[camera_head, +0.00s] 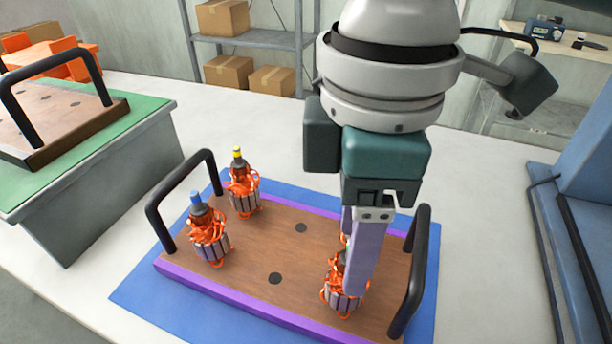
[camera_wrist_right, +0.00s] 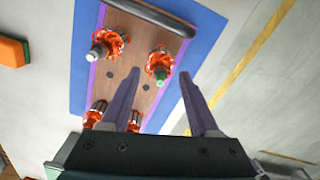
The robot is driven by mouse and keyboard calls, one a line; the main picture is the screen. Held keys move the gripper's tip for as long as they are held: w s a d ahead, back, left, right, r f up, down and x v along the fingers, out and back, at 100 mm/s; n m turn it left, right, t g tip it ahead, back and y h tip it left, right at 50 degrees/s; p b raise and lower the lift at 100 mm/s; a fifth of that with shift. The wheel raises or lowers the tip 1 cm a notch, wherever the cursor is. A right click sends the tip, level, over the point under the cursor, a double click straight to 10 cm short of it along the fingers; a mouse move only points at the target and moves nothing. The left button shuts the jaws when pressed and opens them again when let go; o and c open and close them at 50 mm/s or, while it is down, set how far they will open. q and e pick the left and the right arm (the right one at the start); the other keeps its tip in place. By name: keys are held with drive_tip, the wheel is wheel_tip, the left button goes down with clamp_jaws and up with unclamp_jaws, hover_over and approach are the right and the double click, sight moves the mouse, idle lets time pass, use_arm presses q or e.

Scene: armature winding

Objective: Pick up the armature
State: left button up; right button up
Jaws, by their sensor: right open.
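Several armatures with orange windings stand upright on a brown wooden tray (camera_head: 250,265) with purple edges. In the head view, a blue-tipped armature (camera_head: 209,235) is at the left and a yellow-tipped armature (camera_head: 243,190) at the back. A green-tipped armature (camera_head: 341,295) at the right is partly hidden by my right gripper (camera_head: 356,258). In the right wrist view, the green-tipped armature (camera_wrist_right: 159,65) appears between the open, empty fingertips of my right gripper (camera_wrist_right: 159,73). A grey-tipped armature (camera_wrist_right: 107,42) is to its left. My left gripper is out of view.
The tray has black handles (camera_head: 418,270) at both ends and lies on a blue mat (camera_head: 135,300) on a pale table. A green-topped table (camera_head: 140,110) at the left bears another handled board (camera_head: 75,120). Shelves with cardboard boxes (camera_head: 223,17) stand behind.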

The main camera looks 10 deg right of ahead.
drive_tip(key=shift+f, duration=0.65)
clamp_jaws()
idle(0.9)
